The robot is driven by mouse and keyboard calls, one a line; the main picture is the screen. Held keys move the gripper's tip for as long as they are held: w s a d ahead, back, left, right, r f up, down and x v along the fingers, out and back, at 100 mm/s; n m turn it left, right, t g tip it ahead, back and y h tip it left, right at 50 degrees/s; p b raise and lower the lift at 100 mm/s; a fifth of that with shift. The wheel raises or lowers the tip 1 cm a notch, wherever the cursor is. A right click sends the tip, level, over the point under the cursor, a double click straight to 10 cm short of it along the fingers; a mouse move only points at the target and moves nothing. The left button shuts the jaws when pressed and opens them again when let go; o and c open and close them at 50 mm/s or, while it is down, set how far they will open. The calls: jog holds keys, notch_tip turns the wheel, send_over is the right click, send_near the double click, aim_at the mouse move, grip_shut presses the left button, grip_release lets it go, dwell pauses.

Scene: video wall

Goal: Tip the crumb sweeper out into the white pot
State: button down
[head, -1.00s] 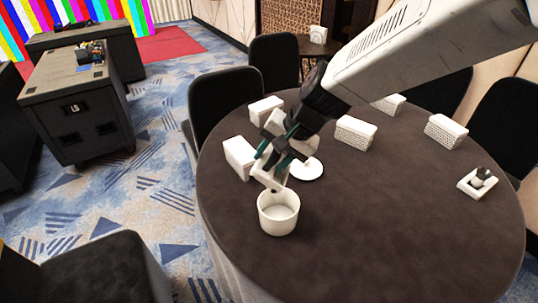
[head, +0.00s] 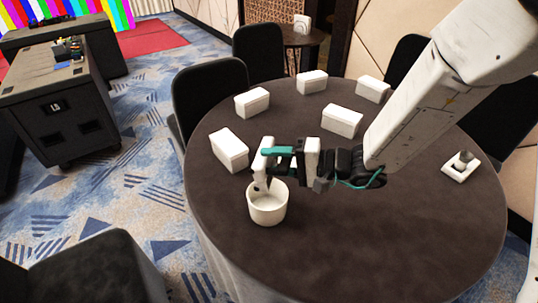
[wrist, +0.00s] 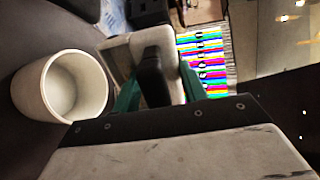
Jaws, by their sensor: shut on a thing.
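The white pot (head: 267,210) stands upright on the dark round table, near its left front edge. It also shows in the wrist view (wrist: 49,92), mouth open, with a plain pale inside and no crumbs that I can make out. My gripper (head: 278,153) is shut on the crumb sweeper (head: 262,166), a white block with a dark part in the wrist view (wrist: 150,42). The sweeper is tilted with its lower end down at the pot's back rim. I cannot tell whether they touch. The gripper hides part of the sweeper.
Several white boxes (head: 229,150) stand around the round table (head: 380,235). A small white stand with a grey knob (head: 461,166) is at the right. Black chairs (head: 208,92) ring the table. The table front right of the pot is clear.

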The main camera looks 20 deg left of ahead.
jog(key=y, duration=0.1)
jog(key=d+f+y, duration=0.1)
jog(key=y, duration=0.3)
jog(key=shift+d+f, duration=0.2)
jog(key=shift+f, duration=0.15)
jog(key=shift+d+f+y, duration=0.1)
jog(key=shift+d+y, duration=0.2)
jog(key=shift+y, duration=0.9)
jog(key=shift+w, duration=0.1)
